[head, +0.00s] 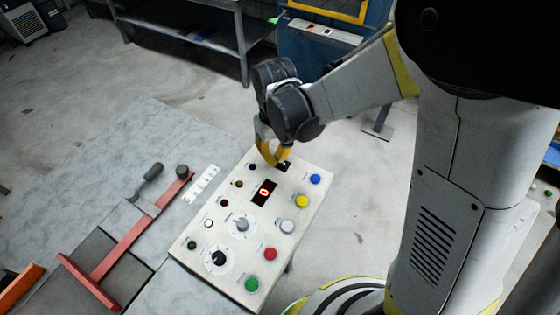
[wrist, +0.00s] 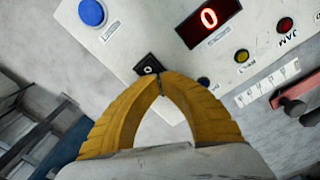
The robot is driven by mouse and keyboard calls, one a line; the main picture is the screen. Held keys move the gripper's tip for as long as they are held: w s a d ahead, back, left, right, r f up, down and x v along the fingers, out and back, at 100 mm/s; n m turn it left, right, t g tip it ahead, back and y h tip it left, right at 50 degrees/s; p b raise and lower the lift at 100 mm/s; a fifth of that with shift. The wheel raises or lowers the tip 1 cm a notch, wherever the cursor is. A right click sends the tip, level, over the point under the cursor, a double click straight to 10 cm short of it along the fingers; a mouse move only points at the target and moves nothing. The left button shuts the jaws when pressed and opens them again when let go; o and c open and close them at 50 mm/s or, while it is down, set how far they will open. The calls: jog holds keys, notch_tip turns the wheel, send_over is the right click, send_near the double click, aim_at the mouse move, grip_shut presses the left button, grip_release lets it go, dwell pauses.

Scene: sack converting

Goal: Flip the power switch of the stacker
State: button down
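The power switch (wrist: 149,67) is a small black rocker on the white control panel (head: 189,235), near the panel's far edge. It also shows in the head view (head: 284,165), partly hidden by my gripper. My gripper (head: 272,161) has yellow fingers and hangs over that end of the panel. In the wrist view my gripper's fingertips (wrist: 160,78) meet right beside the switch, with nothing between them. I cannot tell whether they touch the switch.
A red digital display (wrist: 209,18) reads 0 beside the switch. A blue button (head: 315,179) and several other coloured buttons and knobs cover the panel. Open floor lies beyond the panel.

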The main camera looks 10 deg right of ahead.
jog(key=shift+r+p, duration=2.5)
jog(key=shift+r, duration=1.05)
jog(key=s+d+r+m+t+b, duration=0.1)
jog(key=s+d+m+t+b, duration=0.3)
jog(key=s+d+t+b, duration=0.3)
jog(key=s+d+b, duration=0.3)
jog(key=d+b, duration=0.2)
jog(key=d, duration=0.1)
jog(key=shift+s+d+r, duration=0.15)
jog(key=shift+s+d, duration=0.1)
jog(key=shift+s, duration=0.15)
